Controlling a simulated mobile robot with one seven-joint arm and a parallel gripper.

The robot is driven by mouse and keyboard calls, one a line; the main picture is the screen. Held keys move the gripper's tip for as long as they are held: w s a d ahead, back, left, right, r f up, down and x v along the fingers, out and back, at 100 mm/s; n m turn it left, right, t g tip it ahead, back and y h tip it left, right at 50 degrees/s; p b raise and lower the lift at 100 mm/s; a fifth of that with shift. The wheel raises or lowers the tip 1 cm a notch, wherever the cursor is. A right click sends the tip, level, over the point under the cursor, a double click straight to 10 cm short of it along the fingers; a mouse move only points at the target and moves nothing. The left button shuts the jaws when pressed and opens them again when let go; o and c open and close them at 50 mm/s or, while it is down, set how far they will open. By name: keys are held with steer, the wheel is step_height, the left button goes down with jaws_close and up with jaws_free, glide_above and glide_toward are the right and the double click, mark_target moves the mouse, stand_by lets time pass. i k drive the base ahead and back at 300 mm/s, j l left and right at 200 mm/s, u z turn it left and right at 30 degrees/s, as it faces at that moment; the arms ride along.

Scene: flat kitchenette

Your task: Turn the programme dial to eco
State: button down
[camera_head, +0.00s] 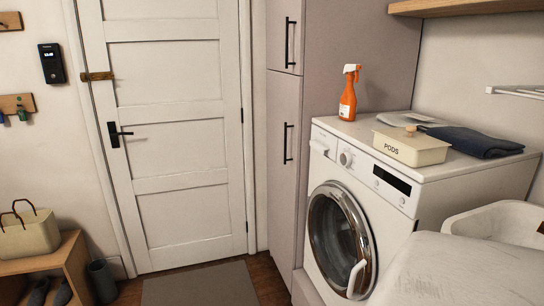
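The programme dial (345,158) is a round pale knob on the upper front panel of a white front-loading washing machine (398,222). The dial is too small here to read its markings or tell which programme it points at. A dark display (391,180) sits to its right on the same panel. The machine's round door (338,238) looks closed. My gripper is not in view. A large pale rounded shape at the bottom right hides the machine's lower right part; it may be part of my own body.
An orange spray bottle (348,95), a PODS box (411,147) and a folded dark cloth (470,141) stand on the machine. A tall cabinet (284,160) adjoins its left side. A grey mat (200,285) lies before the white door (170,130). A white basket (497,222) is at right.

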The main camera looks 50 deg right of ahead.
mark_target(346, 158)
steer(key=z, duration=1.9)
steer(key=i+j+u, duration=0.65)
steer(key=i+j, duration=0.05)
steer(key=i, duration=0.1)
